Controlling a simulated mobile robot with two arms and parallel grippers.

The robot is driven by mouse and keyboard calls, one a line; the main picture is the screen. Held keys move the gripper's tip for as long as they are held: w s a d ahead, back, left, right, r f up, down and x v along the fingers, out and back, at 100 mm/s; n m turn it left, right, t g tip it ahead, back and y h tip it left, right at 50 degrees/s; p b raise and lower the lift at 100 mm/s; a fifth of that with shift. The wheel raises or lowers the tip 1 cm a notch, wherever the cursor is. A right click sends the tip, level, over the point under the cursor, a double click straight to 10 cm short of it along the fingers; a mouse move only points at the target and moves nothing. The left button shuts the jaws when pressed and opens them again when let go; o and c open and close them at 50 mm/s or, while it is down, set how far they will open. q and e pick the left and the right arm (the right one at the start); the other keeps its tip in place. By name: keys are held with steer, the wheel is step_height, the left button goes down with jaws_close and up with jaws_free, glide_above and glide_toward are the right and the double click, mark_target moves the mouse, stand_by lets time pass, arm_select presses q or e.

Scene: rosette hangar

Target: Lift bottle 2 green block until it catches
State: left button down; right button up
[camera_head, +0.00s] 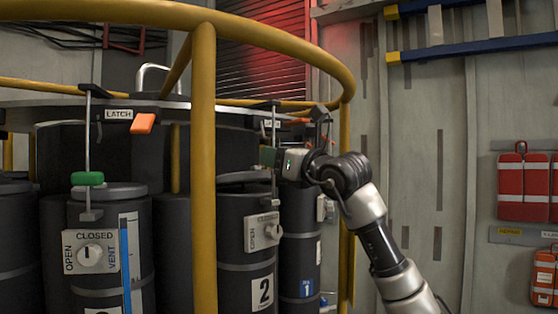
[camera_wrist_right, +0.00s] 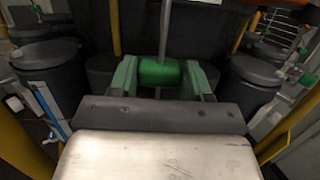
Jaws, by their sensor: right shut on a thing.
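Bottle 2 (camera_head: 232,228) is a dark cylinder with a white "2" label, standing behind the yellow post in the head view. My right gripper (camera_head: 268,156) reaches in from the right above it. In the right wrist view the green block (camera_wrist_right: 160,72) sits on a thin vertical rod (camera_wrist_right: 165,30) between the two pale green fingers of my right gripper (camera_wrist_right: 162,80), which is shut on it. In the head view the block is mostly hidden by the gripper, and its height on the rod is hard to tell. My left gripper is not in view.
A yellow rail (camera_head: 203,180) runs around the bottles, with a post in front of bottle 2. The left bottle (camera_head: 180,250) stands close beside it. Another green block (camera_head: 87,178) hangs on a rod, near an orange latch (camera_head: 143,123). Red cases (camera_head: 523,186) hang on the right wall.

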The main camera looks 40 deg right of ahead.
steer(key=shift+r, duration=2.9)
steer(key=o, duration=1.1)
steer(key=shift+f, duration=0.1)
steer(key=shift+s+d+f+b, duration=0.1)
steer(key=shift+s+f+b, duration=0.35)
steer(key=shift+s, duration=1.05)
steer(key=shift+s+a+f+b, duration=0.15)
steer(key=shift+s+b, duration=0.65)
steer(key=shift+s, duration=0.65)
steer(key=shift+s+d+f+b, duration=0.25)
steer(key=shift+s+b, duration=0.35)
steer(key=shift+s, duration=0.9)
steer(key=shift+a+f, duration=0.1)
